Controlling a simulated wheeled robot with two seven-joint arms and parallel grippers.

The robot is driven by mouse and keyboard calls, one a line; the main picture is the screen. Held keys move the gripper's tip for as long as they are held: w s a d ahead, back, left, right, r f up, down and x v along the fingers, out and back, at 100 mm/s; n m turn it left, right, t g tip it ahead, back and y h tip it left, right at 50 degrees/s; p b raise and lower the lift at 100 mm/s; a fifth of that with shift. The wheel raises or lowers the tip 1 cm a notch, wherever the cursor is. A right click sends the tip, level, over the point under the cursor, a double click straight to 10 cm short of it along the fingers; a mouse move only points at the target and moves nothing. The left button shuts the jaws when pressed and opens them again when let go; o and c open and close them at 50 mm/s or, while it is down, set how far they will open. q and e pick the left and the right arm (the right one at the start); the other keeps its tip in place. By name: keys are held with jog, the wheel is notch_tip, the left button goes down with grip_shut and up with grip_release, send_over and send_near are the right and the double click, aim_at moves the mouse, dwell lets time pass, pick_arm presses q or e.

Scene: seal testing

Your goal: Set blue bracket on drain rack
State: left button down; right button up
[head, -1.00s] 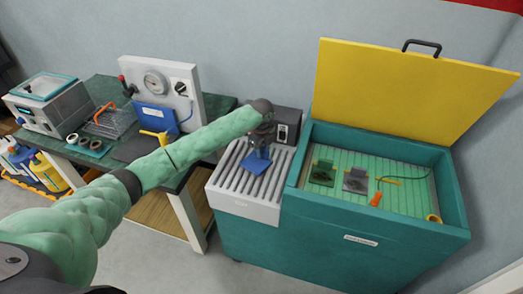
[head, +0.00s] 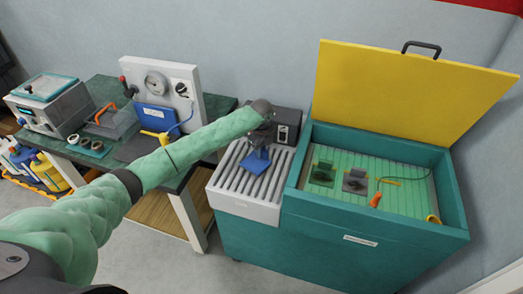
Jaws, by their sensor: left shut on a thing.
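The blue bracket (head: 256,162) is at the drain rack (head: 242,189), a light grey ribbed tray beside the teal tank. Its flat base appears to lie over the ribs near the middle. I cannot tell whether the base touches them. My left gripper (head: 259,147) is above the bracket, shut on its upright part. The fingertips are small and partly hidden by the gripper body. My right gripper is not in view.
The teal tank (head: 340,238) with its raised yellow lid (head: 400,88) stands right of the rack, with dark brackets (head: 354,181) inside. A dark box (head: 287,126) is behind the rack. A gauge panel (head: 158,84) stands on the bench at left.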

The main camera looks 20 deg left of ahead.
pick_arm(q)
jog(key=shift+f, duration=0.25)
dwell(0.7)
jog(key=shift+f, duration=0.45)
dwell(0.4)
jog(key=c, duration=1.3)
grip_release()
jog(key=shift+r+p, duration=2.65)
jog(key=shift+r, duration=0.35)
jog(key=shift+f, duration=0.1)
